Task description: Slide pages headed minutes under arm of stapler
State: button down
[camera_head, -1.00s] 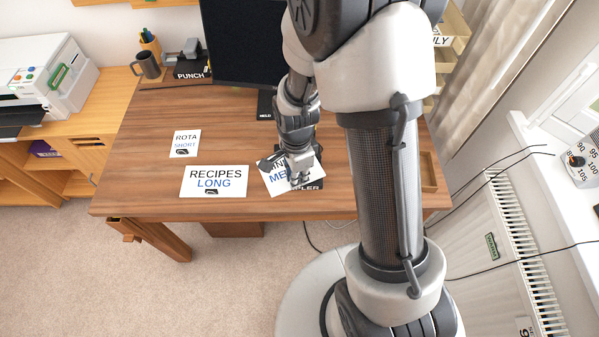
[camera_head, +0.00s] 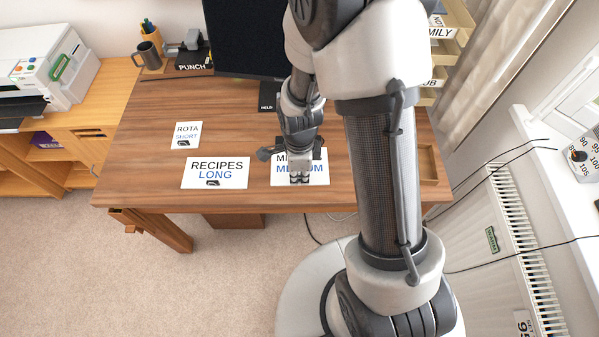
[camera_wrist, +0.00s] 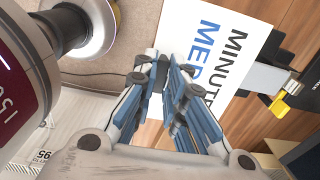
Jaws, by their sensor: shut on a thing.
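The pages headed minutes (camera_head: 318,180) are a white sheet with black and blue print, lying square near the desk's front edge in the head view. The wrist view shows them as well (camera_wrist: 185,25), with "MINUTE" readable. My gripper (camera_wrist: 160,72) is shut on their near edge; in the head view it (camera_head: 299,178) covers part of the print. In the wrist view a grey arm with a yellow end, which looks like the stapler (camera_wrist: 262,78), lies at the heading edge of the pages. Whether the sheet is under that arm is unclear. In the head view the stapler is mostly hidden behind my gripper.
The recipes pages (camera_head: 215,173) lie just left of the minutes pages, and the rota pages (camera_head: 187,135) lie farther back. A monitor (camera_head: 245,35) and a punch (camera_head: 192,55) stand behind. A wooden tray (camera_head: 429,165) is on the right.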

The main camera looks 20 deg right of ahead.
jog(key=shift+w+d+f+b, duration=0.1)
jog(key=shift+f+b, duration=1.6)
jog(key=shift+f, duration=0.45)
jog(key=shift+w+f+b, duration=0.1)
jog(key=shift+f+b, duration=1.55)
jog(key=shift+f, duration=0.45)
jog(key=shift+w+d+f+b, duration=0.1)
jog(key=shift+w+f+b, duration=0.05)
jog(key=shift+f+b, duration=0.3)
jog(key=shift+w+f+b, duration=0.15)
jog(key=shift+f+b, duration=0.2)
jog(key=shift+f, duration=0.15)
jog(key=shift+w+d+r, duration=0.1)
jog(key=shift+w+r, duration=0.05)
jog(key=shift+w, duration=0.2)
jog(key=shift+w+d, duration=0.25)
jog(key=shift+w, duration=0.45)
jog(key=shift+w+d, duration=0.2)
jog(key=shift+w, duration=0.5)
jog(key=shift+w+d+f, duration=0.2)
jog(key=shift+w, duration=0.45)
jog(key=c, duration=1.6)
grip_release()
jog(key=shift+o, duration=0.2)
jog(key=shift+r, duration=0.1)
